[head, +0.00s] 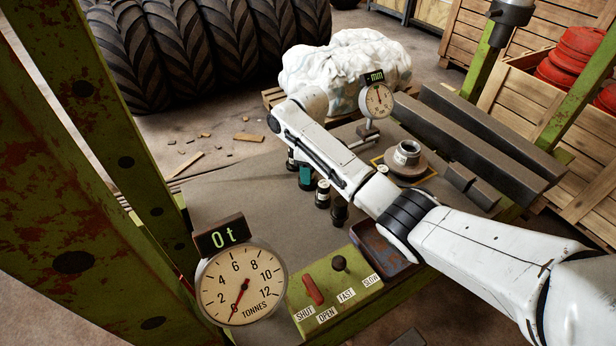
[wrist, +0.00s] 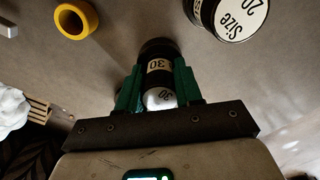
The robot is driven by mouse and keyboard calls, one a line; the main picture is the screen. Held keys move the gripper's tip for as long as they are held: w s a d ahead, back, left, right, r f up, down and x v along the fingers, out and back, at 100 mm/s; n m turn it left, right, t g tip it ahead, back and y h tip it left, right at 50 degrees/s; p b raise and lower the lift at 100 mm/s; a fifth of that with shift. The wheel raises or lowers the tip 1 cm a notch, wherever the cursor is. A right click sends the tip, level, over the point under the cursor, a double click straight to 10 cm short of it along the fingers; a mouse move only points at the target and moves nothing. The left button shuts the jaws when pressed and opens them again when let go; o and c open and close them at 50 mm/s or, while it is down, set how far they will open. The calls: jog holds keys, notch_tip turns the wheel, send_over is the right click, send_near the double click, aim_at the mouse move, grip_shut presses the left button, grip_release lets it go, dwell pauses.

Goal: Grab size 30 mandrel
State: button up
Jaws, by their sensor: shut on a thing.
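The size 30 mandrel (wrist: 160,67) shows in the wrist view as a dark cylinder with a pale "30" band and a bright rounded end facing the camera. My gripper (wrist: 159,80) has its green fingers on either side of it and is shut on it. I cannot tell whether it touches the bench. The size 20 mandrel (wrist: 232,14), dark with a white labelled top, lies to the upper right, apart from the fingers. In the head view my arm hides most of the gripper; dark mandrels (head: 322,194) stand on the bench beside the forearm.
A yellow ring (wrist: 75,19) lies upper left in the wrist view. In the head view, a dial gauge (head: 377,100), a metal hub (head: 406,155) and dark steel bars (head: 480,140) are beyond my arm. A tonnage dial (head: 243,285) and lever panel (head: 335,287) are in front. The bench's left side is clear.

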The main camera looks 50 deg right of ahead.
grip_shut()
jog(key=shift+r, duration=0.2)
jog(key=shift+r, duration=0.55)
jog(key=s+d+r+p, duration=0.2)
jog(key=s+r+p, duration=0.9)
jog(key=s+p, duration=0.1)
jog(key=shift+s+d+r, duration=0.15)
jog(key=shift+s+r, duration=0.15)
jog(key=shift+s, duration=0.6)
